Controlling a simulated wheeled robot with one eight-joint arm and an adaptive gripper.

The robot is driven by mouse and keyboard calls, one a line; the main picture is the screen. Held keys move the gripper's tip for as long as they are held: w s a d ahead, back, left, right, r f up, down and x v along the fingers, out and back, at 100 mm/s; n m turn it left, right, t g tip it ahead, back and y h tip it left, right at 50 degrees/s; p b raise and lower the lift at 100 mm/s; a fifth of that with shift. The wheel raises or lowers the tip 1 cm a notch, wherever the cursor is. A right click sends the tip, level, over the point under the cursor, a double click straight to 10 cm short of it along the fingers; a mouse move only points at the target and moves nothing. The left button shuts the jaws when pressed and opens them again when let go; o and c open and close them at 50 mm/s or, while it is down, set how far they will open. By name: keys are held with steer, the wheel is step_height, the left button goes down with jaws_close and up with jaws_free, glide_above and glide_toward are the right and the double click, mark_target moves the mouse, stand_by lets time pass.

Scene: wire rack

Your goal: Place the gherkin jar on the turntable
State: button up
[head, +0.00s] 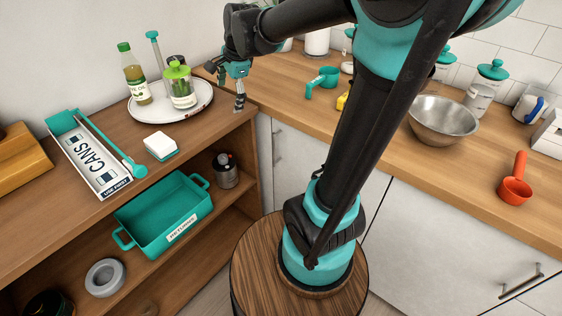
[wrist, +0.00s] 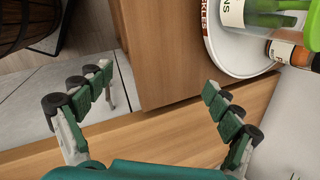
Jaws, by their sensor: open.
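The gherkin jar (head: 181,92), clear with a bright green lid and a pale label, stands upright on the white round turntable (head: 205,101) on the wooden shelf's top. In the wrist view the jar (wrist: 285,20) shows at the upper right, partly cut off, with green contents, on the turntable (wrist: 226,58). My gripper (head: 239,100) is just right of the turntable, apart from the jar, fingers pointing down near the shelf's edge. In the wrist view my gripper (wrist: 158,87) is open and empty, its fingers spread over bare wood.
An oil bottle (head: 135,76) and a dark-lidded jar (head: 176,61) stand close to the gherkin jar. A CANS tray (head: 92,160) and a white-and-teal block (head: 161,146) lie in front.

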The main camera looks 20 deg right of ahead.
steer(key=s+d+f+n+h, duration=0.1)
steer(key=s+d+f+n, duration=0.4)
steer(key=s+f+n, duration=0.2)
steer(key=s+d+f+n+h, duration=0.1)
steer(key=s+d+f+n, duration=0.5)
steer(key=s+f, duration=0.3)
steer(key=shift+s+d+f+n+t, duration=0.15)
steer(key=shift+s+d+n+t, duration=0.2)
steer(key=shift+s+n, duration=0.55)
